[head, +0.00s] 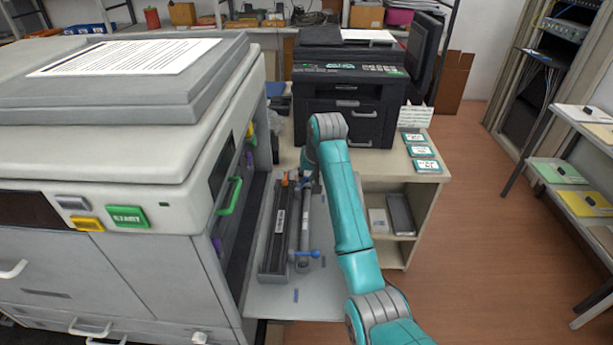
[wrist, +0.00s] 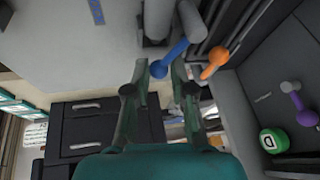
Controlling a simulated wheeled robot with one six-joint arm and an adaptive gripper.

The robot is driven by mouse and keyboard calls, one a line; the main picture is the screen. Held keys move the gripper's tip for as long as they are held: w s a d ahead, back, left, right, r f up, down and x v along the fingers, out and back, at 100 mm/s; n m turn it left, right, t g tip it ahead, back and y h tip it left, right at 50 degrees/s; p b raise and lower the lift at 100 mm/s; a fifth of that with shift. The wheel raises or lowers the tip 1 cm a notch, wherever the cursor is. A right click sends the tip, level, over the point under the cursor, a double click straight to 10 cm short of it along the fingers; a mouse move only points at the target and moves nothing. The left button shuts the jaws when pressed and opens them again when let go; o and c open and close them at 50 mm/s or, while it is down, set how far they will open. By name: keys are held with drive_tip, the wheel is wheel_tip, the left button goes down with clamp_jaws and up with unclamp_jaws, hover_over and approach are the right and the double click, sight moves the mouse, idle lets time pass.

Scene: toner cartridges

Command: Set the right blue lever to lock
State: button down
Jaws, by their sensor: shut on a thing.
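A dark cartridge bar (head: 278,232) and a grey tube (head: 304,232) lie side by side on the pulled-out grey tray (head: 330,295). One blue lever (head: 314,254) sticks out to the right at the tube's near end. Another blue lever (wrist: 175,55) is at the far end; in the wrist view its round knob is between my fingertips. My gripper (wrist: 158,72) is shut on that knob. In the head view my gripper (head: 304,183) is small and partly hidden by my arm. An orange lever (head: 285,179) is just left of it, and shows beside the blue lever in the wrist view (wrist: 215,62).
The large printer (head: 150,265) stands close on the left, with a green handle (head: 230,196). A black printer (head: 350,105) stands behind on the table. In the wrist view a purple lever (wrist: 297,100) and a green knob (wrist: 273,141) are at right. Floor at right is clear.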

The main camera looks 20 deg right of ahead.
drive_tip(key=c, duration=1)
unclamp_jaws()
drive_tip(key=shift+v, duration=3.75)
drive_tip(key=shift+s, duration=0.1)
